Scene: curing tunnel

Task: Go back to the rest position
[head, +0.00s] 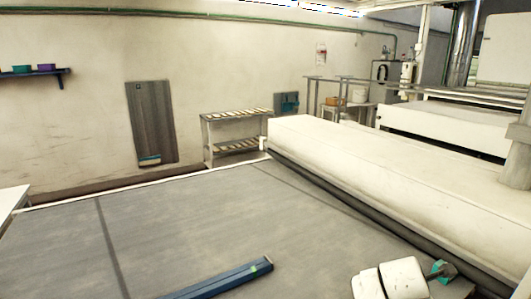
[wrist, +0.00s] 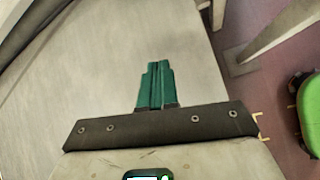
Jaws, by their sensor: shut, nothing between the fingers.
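My gripper (wrist: 157,85) shows in the wrist view with its two green fingers pressed together and nothing between them. It is over a pale grey surface (wrist: 110,70), apparently a table or belt; the height above it is hard to tell. In the head view, a white and teal part of my arm shows at the bottom right, and I cannot make out the fingers there.
A wide grey belt (head: 190,230) fills the front in the head view. A long blue bar (head: 225,279) lies across its near part. A long white housing (head: 400,170) borders it on the right. A low shelf rack (head: 236,135) stands by the back wall.

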